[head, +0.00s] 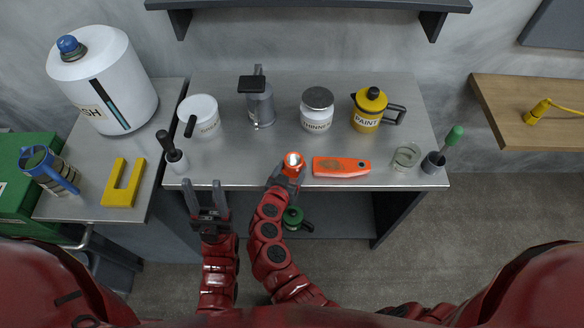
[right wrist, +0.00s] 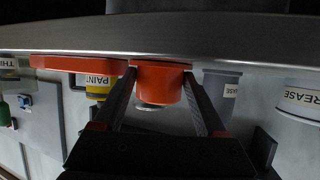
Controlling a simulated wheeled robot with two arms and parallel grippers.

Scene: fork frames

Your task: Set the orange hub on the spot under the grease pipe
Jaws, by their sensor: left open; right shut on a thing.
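The orange hub (head: 293,171) is at the table's front edge, with a pale metal centre. My right gripper (head: 287,177) is shut on it. In the right wrist view, both fingers clasp the orange hub (right wrist: 160,80) from its sides; I cannot tell whether it touches the tabletop. A grey dispenser (head: 259,108) with a dark square top stands behind it, slightly left. The right wrist view shows a grey vessel (right wrist: 222,85) with a label ending in "ASE". I cannot make out the spot under a pipe. My left gripper (head: 207,193) is open and empty at the front edge, left of the hub.
An orange tool (head: 341,167) lies right of the hub. A white pot (head: 200,117), thinner jar (head: 317,110) and yellow paint can (head: 369,110) line the table's back. A brush holder (head: 174,159) and a glass (head: 406,156) stand near the sides. The table's middle is clear.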

